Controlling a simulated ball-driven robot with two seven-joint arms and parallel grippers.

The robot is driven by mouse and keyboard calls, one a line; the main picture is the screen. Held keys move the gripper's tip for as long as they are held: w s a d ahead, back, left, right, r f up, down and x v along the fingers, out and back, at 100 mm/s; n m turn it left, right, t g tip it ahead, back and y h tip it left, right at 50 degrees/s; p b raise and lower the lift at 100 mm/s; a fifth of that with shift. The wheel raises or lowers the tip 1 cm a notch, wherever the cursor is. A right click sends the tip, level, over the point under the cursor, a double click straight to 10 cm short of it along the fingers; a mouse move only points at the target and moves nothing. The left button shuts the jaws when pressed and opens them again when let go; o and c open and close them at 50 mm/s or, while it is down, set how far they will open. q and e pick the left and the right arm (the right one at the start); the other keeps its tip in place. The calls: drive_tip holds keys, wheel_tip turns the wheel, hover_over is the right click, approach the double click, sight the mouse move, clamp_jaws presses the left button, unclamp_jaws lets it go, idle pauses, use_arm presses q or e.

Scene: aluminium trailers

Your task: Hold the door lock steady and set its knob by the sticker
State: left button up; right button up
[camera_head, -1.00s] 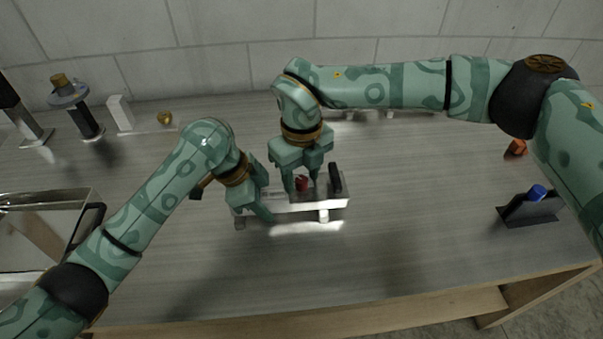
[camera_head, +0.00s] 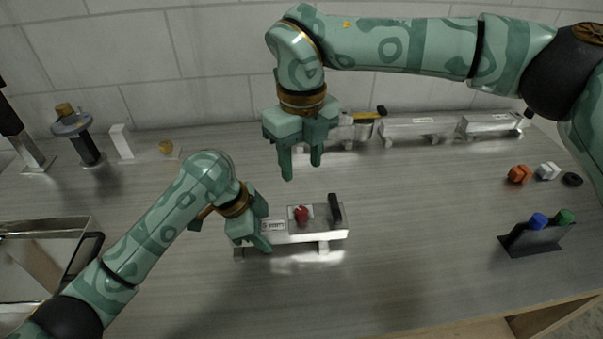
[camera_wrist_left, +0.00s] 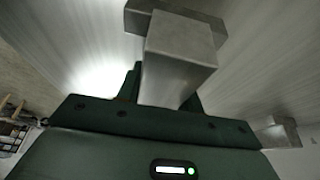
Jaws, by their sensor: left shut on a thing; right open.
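The door lock (camera_head: 322,235) is a bright aluminium bar lying on the table, with a red knob (camera_head: 302,214) on top, a black upright handle (camera_head: 335,208) near its right end and a small white printed sticker (camera_head: 274,226) left of the knob. I cannot read the sticker or tell the knob's exact angle. My left gripper (camera_head: 256,240) is shut on the lock's left end. The left wrist view shows a metal block (camera_wrist_left: 180,60) at my left fingers. My right gripper (camera_head: 301,173) is open and empty above the knob, apart from it.
Similar aluminium bars (camera_head: 418,128) stand along the back. At the right are an orange piece (camera_head: 518,174), a white piece (camera_head: 547,171) and a black stand (camera_head: 530,241) with a blue and a green knob. A clear-sided box (camera_head: 42,243) is at the left. The front table is clear.

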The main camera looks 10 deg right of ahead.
idle(0.3)
use_arm(q)
drive_tip(key=o, duration=1.3)
